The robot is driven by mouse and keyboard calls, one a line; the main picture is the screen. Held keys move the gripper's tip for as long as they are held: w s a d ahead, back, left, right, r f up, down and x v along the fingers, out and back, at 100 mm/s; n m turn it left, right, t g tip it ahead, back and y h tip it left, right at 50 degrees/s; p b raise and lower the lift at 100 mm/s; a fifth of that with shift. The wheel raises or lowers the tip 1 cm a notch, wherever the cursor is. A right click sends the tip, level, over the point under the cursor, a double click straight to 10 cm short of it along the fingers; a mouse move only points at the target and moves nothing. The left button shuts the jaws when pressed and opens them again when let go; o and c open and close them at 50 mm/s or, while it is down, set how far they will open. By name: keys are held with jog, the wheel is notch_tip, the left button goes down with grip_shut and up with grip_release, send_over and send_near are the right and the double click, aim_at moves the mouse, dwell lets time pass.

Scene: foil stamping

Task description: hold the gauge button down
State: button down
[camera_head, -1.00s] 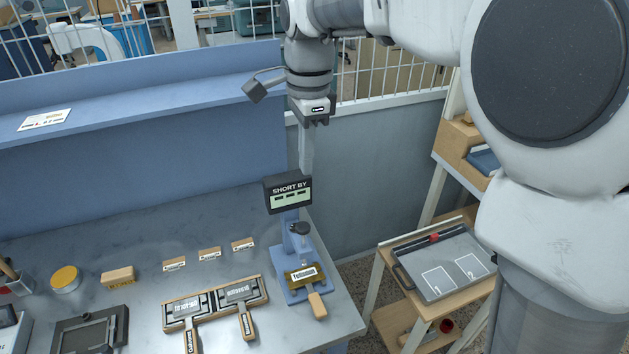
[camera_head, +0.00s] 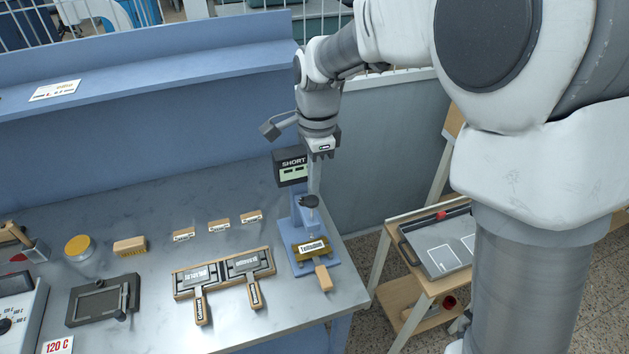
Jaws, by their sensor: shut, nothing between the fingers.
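The gauge (camera_head: 301,222) is a blue stand at the right end of the bench, with a dark display (camera_head: 289,167) reading "SHORT", partly covered by my arm. A dark round cap, which looks like the gauge button (camera_head: 309,201), sits on the stand. A gold plate labelled "Tellurion" (camera_head: 311,247) with a wooden handle lies on the base below it. My gripper (camera_head: 314,188) points straight down above the cap, its slim pale fingers shut and empty. The fingertips look very close to the cap; I cannot tell whether they touch.
A double wooden holder (camera_head: 222,281) with two handled plates lies left of the gauge. Small wooden blocks (camera_head: 219,225) stand behind it. A dark frame (camera_head: 101,301) and a yellow-topped tin (camera_head: 77,246) are farther left. A side cart with a tray (camera_head: 440,246) stands to the right.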

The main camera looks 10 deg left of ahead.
aim_at(315, 201)
jog(key=shift+f, duration=1.35)
notch_tip(315, 201, down, 5)
jog(key=b, duration=0.3)
jog(key=shift+f, duration=0.15)
jog(key=shift+s+f, duration=0.15)
jog(key=shift+s, duration=0.05)
jog(key=shift+w+d+r, duration=0.1)
jog(key=shift+r, duration=0.3)
notch_tip(315, 201, up, 14)
jog(key=p, duration=0.2)
jog(key=shift+d+p, duration=0.15)
jog(key=shift+p, duration=0.15)
jog(key=shift+w+r, duration=0.1)
